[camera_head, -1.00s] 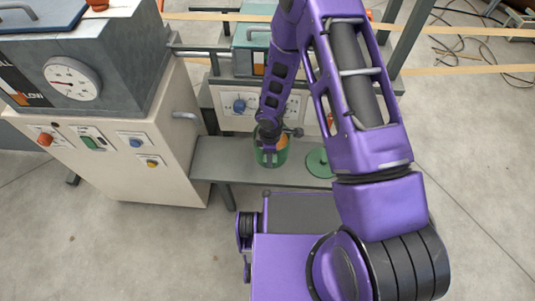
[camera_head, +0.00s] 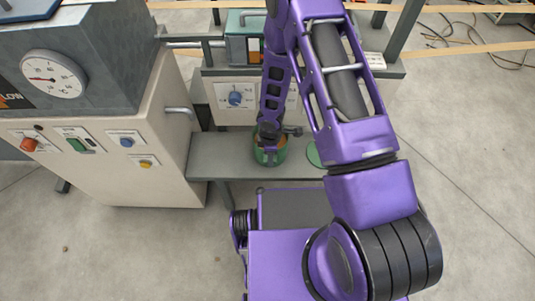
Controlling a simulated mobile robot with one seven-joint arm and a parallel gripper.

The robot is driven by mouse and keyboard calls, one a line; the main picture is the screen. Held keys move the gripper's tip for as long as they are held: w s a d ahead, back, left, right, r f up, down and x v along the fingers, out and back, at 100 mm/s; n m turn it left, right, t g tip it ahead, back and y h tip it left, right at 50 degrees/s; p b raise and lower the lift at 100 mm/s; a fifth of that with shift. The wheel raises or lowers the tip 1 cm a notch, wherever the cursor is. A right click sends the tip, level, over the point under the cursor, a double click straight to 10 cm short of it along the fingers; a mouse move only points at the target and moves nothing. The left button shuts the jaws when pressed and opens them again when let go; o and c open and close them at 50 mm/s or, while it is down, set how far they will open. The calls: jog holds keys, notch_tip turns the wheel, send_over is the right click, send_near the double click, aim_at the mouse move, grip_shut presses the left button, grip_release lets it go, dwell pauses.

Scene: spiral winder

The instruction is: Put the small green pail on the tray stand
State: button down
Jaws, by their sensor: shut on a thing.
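The small green pail (camera_head: 269,158) shows at the grey bench (camera_head: 212,158), below the end of my arm. Something orange shows inside its rim. My gripper (camera_head: 268,141) is at the top of the pail and shut on it; the fingers are small and partly hidden by my wrist. I cannot tell whether the pail's base touches the bench or hangs just above it. I cannot tell for sure which surface is the tray stand.
A green round disc (camera_head: 313,155) lies on the bench to the right, partly hidden by my arm. A cream cabinet (camera_head: 120,175) with buttons and a gauge (camera_head: 53,75) stands on the left. A grey machine frame (camera_head: 392,70) is behind. Clear floor lies at right.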

jog(key=shift+f, duration=0.1)
jog(key=shift+c, duration=2)
grip_release()
notch_tip(320, 180, up, 12)
jog(key=p, duration=0.3)
jog(key=shift+s, duration=0.15)
